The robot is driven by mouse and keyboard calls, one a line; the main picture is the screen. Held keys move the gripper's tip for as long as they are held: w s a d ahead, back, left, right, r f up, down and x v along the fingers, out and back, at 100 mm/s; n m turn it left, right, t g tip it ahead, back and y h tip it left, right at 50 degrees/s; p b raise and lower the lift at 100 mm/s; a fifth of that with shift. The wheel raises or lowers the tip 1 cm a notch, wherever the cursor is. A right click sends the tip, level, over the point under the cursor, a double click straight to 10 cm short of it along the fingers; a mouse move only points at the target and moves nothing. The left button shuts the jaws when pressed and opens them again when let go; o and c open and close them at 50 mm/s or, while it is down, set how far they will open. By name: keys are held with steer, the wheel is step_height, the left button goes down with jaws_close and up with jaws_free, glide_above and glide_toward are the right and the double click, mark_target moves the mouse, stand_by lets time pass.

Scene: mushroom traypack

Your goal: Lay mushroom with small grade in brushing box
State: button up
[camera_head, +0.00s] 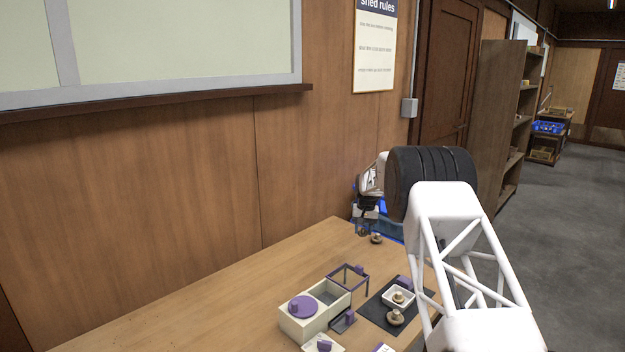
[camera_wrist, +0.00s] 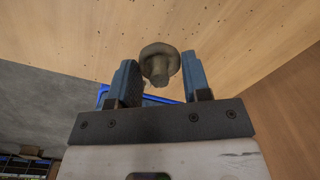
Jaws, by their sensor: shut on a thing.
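My gripper (camera_wrist: 160,82) is shut on a brownish mushroom (camera_wrist: 159,62), which shows between the fingertips with its stem toward the wrist camera. In the head view my gripper (camera_head: 364,228) is small and dark, over the far end of the table. A mushroom (camera_head: 376,239) shows close below and right of it; I cannot tell whether it is the held one. A cream box (camera_head: 301,330) with a purple round piece and an open compartment stands nearer. A purple-edged frame (camera_head: 348,280) and a small dark tray (camera_head: 343,322) are beside it. No label shows which is the brushing box.
A dark mat (camera_head: 373,312) holds a white dish (camera_head: 411,300) with a mushroom in it, and another mushroom (camera_head: 395,318) lies on the mat. A blue crate (camera_head: 386,229) is at the table's far end. The table's left part is clear beside the wooden wall.

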mark_target(359, 233)
steer(key=shift+n, duration=0.8)
steer(key=f, duration=0.1)
steer(key=s+a+f, duration=0.1)
steer(key=f, duration=0.2)
steer(key=shift+s+a+f, duration=0.1)
steer(key=shift+s+a, duration=0.15)
steer(key=shift+a, duration=0.15)
